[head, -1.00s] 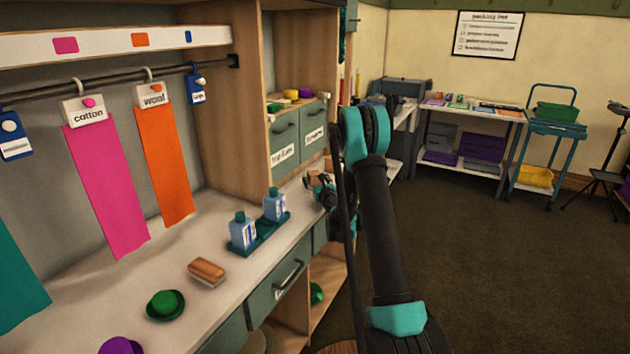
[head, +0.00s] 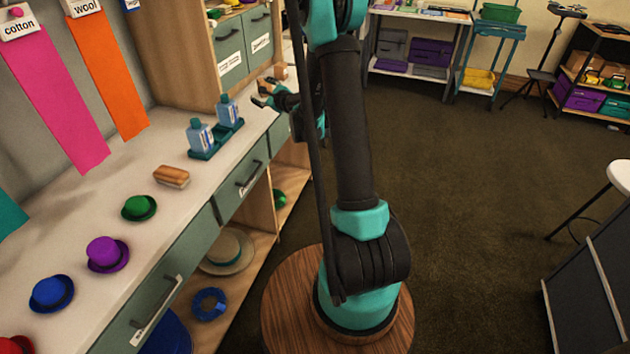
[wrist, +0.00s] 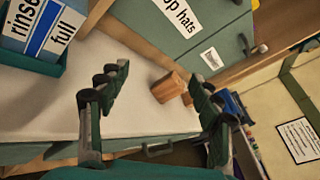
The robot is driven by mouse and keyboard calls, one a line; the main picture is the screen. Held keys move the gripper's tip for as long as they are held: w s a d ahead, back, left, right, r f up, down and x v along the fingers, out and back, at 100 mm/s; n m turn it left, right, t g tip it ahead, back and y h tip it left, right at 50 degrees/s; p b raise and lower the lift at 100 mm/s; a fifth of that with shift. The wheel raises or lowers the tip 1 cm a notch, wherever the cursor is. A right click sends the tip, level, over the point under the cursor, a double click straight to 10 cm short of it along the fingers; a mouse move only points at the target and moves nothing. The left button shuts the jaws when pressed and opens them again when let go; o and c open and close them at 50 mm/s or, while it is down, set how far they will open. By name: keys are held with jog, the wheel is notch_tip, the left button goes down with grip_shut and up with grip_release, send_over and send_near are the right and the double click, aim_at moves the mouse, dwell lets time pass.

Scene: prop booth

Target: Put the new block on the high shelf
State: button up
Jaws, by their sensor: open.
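A small tan wooden block (head: 280,72) lies on the far end of the counter in the head view. The wrist view shows a wooden block (wrist: 168,88) of two parts beyond my fingers, in front of the cabinet marked "top hats". My gripper (head: 262,95) is over the counter's far end, close to the block. In the wrist view my gripper (wrist: 158,75) is open and empty, with the block seen between its two fingers and apart from them. I cannot tell which shelf is the high shelf; only the cabinet top (head: 226,9) shows at the upper edge.
A wooden brush (head: 171,176) and several coloured hats (head: 108,254) lie nearer. Grey-green drawers (head: 240,186) line the front.

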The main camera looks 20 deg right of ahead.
jog(key=s+a+n+g, duration=0.2)
jog(key=s+n+g, duration=0.4)
jog(key=s+n, duration=1.2)
jog(key=s+d+f+n+g+h, duration=0.1)
jog(key=s+d+f+n+h, duration=0.1)
jog(key=s, duration=0.7)
jog(key=s+d+f+n+g+h, duration=0.2)
jog(key=s+d+f, duration=0.2)
jog(key=s, duration=0.6)
jog(key=s+d+f+n+g+h, duration=0.1)
jog(key=s+d+f+n+g, duration=0.1)
jog(key=s, duration=0.8)
jog(key=shift+d+f+h, duration=0.4)
jog(key=shift+d+f, duration=0.05)
jog(key=shift+d, duration=0.4)
jog(key=shift+c, duration=0.2)
